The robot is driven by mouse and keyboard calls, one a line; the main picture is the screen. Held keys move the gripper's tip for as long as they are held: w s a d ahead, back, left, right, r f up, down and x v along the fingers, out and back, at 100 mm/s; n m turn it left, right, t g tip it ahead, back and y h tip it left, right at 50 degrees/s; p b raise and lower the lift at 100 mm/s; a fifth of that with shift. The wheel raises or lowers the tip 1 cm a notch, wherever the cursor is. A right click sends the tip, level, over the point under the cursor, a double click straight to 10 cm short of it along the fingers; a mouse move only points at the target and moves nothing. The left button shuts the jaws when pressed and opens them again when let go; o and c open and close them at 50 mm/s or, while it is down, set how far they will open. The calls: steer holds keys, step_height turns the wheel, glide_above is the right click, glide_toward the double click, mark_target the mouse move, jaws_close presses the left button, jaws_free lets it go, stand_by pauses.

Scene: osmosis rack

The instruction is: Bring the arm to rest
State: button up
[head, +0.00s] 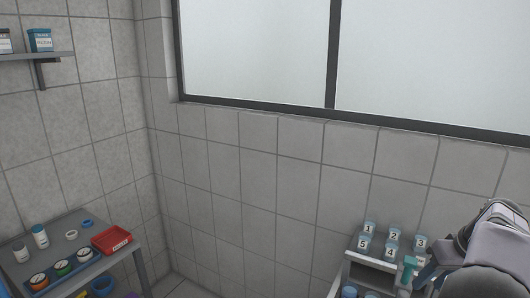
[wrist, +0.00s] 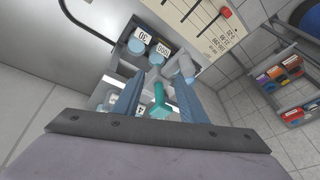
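My gripper (wrist: 159,80) shows in the wrist view with its two blue fingers spread apart. A teal T-shaped piece (wrist: 158,105) appears in the gap between them, with space on both sides; I see no finger touching it. In the head view my arm reaches in from the right edge, beside a small grey rack. The teal piece (head: 410,268) shows just left of the arm there. The fingertips are hard to make out in the head view.
Numbered cups stand on the rack (head: 372,262) near my arm. Labelled blue-capped containers (wrist: 137,46) are beyond the fingers. A side table (head: 130,246) at left carries a red tray (head: 111,240), gauges and bottles. The wall between is clear.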

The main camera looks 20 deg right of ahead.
steer(key=s+a+f+m+g, duration=0.1)
steer(key=s+a+f+m, duration=0.1)
steer(key=s+f+m, duration=0.3)
steer(key=s+a+f+m+g, duration=0.1)
steer(key=a+f+m, duration=0.15)
steer(key=f, duration=0.35)
steer(key=shift+m+g, duration=0.25)
steer(key=shift+g, duration=0.35)
steer(key=a+f, duration=0.1)
steer(key=a, duration=0.1)
steer(key=s+a+f, duration=0.1)
steer(key=a, duration=0.1)
steer(key=s+a+f, duration=0.1)
steer(key=a, duration=0.1)
steer(key=shift+a+f, duration=0.3)
steer(key=shift+a, duration=0.1)
steer(key=a+n, duration=1.1)
steer(key=a, duration=1.6)
steer(key=shift+s+g, duration=0.2)
steer(key=shift+g, duration=0.2)
